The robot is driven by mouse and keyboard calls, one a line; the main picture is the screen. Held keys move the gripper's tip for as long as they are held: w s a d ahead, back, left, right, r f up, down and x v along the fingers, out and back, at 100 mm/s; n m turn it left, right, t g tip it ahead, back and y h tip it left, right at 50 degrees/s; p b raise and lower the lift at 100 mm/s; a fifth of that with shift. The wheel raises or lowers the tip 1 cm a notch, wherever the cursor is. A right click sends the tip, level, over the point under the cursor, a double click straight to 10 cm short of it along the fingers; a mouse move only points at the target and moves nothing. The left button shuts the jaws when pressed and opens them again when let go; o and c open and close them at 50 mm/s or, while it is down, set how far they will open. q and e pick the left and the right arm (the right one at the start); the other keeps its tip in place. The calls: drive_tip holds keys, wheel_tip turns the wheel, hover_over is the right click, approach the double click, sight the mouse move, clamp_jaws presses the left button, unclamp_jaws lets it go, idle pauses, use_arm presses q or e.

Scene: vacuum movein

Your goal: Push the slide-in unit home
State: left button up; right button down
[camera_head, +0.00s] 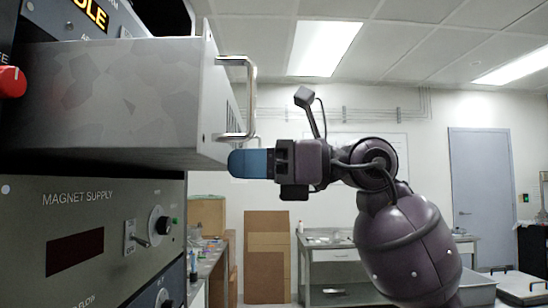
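The slide-in unit (120,95) is a grey metal box that sticks out to the right from the rack on the left. Its front panel faces right and carries a silver bar handle (252,95). My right gripper (250,163) comes in from the right, with its blue rounded fingertips pointing left. The tips are at the lower part of the unit's front panel, just below the handle; I cannot tell whether they touch it. The fingers line up as one shape, so their opening is hidden. My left gripper is not in view.
Below the unit is a panel marked MAGNET SUPPLY (80,220), with a toggle switch (140,240) and a knob (160,225). A red knob (11,82) is at the far left. A workbench (345,258) and brown boards (266,255) stand farther back.

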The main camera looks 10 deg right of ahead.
sight(146, 161)
drive_tip(key=a, duration=0.4)
drive_tip(key=w+a+p, duration=0.1)
drive_tip(key=a, duration=0.3)
drive_tip(key=w+a+p, duration=0.1)
drive_tip(key=a, duration=0.3)
drive_tip(key=shift+w+a+r, duration=0.1)
drive_tip(key=shift+w+a, duration=0.1)
drive_tip(key=shift+a, duration=0.05)
drive_tip(key=shift+w+a, duration=0.1)
drive_tip(key=shift+a, duration=0.3)
